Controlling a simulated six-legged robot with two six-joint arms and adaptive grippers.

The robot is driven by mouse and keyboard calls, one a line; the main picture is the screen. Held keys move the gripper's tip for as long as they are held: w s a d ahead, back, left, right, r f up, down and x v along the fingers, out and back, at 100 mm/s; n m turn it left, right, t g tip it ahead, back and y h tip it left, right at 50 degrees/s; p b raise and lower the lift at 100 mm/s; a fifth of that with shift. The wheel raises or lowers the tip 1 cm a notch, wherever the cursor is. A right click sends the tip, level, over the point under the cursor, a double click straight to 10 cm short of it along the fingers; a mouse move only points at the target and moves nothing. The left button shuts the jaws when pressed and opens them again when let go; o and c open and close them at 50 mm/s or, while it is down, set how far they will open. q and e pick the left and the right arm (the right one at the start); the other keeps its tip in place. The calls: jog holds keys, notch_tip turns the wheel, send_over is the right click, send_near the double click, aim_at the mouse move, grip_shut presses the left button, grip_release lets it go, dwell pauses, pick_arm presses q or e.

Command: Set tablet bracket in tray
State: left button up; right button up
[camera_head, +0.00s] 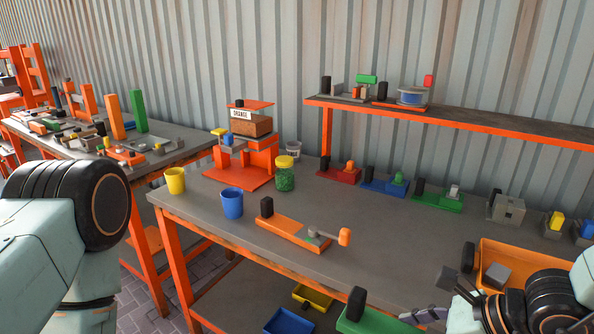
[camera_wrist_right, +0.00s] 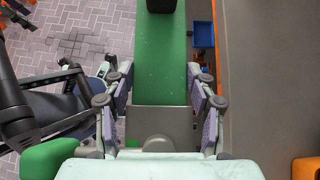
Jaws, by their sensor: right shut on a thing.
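My right gripper (camera_head: 428,314) is low at the front right of the bench. In the right wrist view its fingers (camera_wrist_right: 160,88) stand either side of a long green piece (camera_wrist_right: 160,55), shut on its grey end block (camera_wrist_right: 162,124). A black block sits at the piece's far end. The green piece also shows in the head view (camera_head: 372,325), cut off by the lower edge. It may be the tablet bracket; I cannot tell for sure. An orange tray (camera_head: 520,252) lies to the right, with a grey block inside, partly hidden by my right arm. My left gripper is out of view.
An orange board with a knob (camera_head: 290,234), a blue cup (camera_head: 232,204) and a yellow cup (camera_head: 175,181) stand on the bench. Red, blue and green fixtures (camera_head: 437,198) line the back, under a shelf (camera_head: 450,121). The middle of the bench (camera_head: 400,240) is clear.

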pick_arm(q)
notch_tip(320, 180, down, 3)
jog(key=b, duration=0.3)
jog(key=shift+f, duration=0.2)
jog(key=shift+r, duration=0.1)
